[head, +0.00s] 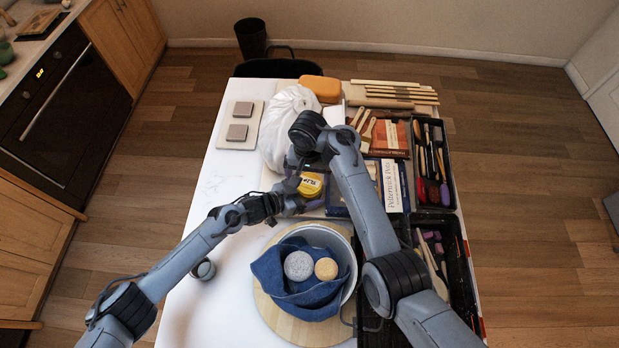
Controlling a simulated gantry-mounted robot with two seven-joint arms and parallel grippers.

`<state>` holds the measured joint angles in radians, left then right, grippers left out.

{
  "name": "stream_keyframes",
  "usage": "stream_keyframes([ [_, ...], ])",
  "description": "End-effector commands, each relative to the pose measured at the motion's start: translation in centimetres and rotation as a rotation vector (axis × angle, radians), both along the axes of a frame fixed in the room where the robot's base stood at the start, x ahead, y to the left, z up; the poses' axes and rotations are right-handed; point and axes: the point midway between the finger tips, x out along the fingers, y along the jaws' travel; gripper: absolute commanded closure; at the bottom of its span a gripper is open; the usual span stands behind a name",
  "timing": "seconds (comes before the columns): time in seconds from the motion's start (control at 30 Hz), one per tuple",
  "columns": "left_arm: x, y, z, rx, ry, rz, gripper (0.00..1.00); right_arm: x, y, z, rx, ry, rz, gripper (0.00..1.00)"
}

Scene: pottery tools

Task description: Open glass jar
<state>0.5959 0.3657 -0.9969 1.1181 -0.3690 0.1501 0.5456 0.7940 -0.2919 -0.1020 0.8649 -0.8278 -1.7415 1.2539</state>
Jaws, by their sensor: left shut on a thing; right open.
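The jar shows mostly as its round yellow lid (312,185) with dark lettering, near the middle of the table; its glass body is largely hidden. My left gripper (297,205) reaches in from the left and is shut on the jar at its near left side, low beside the lid. My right gripper (294,181) hangs down from its arm at the lid's left edge, open; its fingers are small and partly hidden, and I cannot tell whether they touch the lid.
A bucket (345,248) with a blue cloth (284,268) and two round sponges stands in front on a wooden board (278,325). A white bag (278,135) stands behind the jar. Books (391,185) and black tool trays (446,196) crowd the right. The table's left side is mostly clear.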

Motion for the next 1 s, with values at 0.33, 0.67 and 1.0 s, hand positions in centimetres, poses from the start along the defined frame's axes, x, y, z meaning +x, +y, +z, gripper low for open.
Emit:
stream_keyframes([
  [0.33,0.0,0.1,-0.1,0.002,0.001,0.001,0.97,0.0,-0.1,2.3,0.001,0.002,-0.077,0.02],
  [0.67,0.0,0.1,-0.1,0.001,0.0,0.001,0.97,0.0,-0.2,4.3,-0.002,0.003,-0.292,0.02],
  [1.0,0.0,0.1,-0.1,0.001,0.0,0.001,0.97,0.0,-0.3,0.5,-0.005,0.004,-0.3,0.02],
])
